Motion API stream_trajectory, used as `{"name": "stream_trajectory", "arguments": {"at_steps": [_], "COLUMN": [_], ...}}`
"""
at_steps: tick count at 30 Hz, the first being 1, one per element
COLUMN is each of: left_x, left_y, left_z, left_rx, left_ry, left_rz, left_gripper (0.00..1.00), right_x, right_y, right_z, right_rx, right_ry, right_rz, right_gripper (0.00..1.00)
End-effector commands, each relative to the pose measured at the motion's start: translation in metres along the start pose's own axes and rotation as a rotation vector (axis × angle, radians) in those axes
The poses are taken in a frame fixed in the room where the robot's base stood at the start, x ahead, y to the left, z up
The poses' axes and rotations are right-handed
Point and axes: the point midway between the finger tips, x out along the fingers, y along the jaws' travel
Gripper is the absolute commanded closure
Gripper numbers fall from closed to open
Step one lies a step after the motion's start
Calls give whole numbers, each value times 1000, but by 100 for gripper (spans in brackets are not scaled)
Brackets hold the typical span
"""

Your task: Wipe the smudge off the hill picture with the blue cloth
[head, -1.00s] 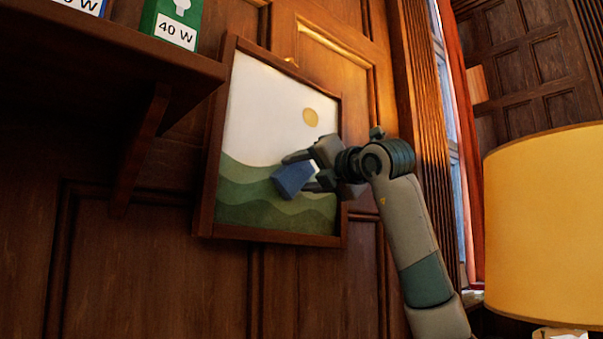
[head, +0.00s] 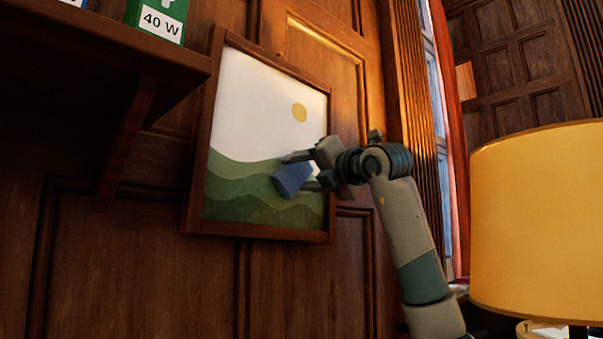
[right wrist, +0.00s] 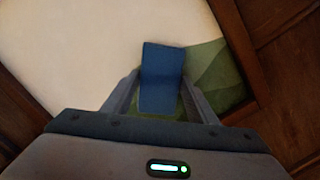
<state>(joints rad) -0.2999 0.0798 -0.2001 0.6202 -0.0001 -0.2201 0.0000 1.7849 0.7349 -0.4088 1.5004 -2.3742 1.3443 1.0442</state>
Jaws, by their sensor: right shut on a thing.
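The hill picture (head: 240,120) hangs on the wooden wall in a brown frame, with green hills, a pale sky and a yellow sun. My right gripper (head: 298,172) is shut on the blue cloth (head: 292,179), in front of the lower right of the picture. In the right wrist view the cloth (right wrist: 161,75) lies between the fingers, over the green hills and the edge of the pale sky. I cannot tell whether the cloth touches the picture. No smudge shows on the parts I can see; the cloth and gripper hide some of the surface. My left gripper is not in view.
A dark shelf (head: 120,55) with a bracket juts out at the upper left, with a green 40 W bulb box (head: 158,20) on it. A large yellow lampshade (head: 540,220) stands at the right, close to my right arm. The wall below the picture is clear.

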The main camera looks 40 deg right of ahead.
Motion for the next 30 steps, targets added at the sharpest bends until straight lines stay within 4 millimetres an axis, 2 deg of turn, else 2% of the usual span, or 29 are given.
{"name": "stream_trajectory", "arguments": {"at_steps": [8, 21, 30], "left_x": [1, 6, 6], "left_y": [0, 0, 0], "left_z": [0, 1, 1], "left_rx": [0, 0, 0], "left_ry": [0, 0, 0], "left_rz": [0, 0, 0], "left_gripper": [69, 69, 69], "right_x": [0, -4, -5], "right_y": [2, 25, 29], "right_z": [-2, -20, -22], "right_rx": [-1, -2, 0], "right_ry": [0, 1, 0], "right_rz": [0, 1, 0], "right_gripper": [66, 66, 66]}}
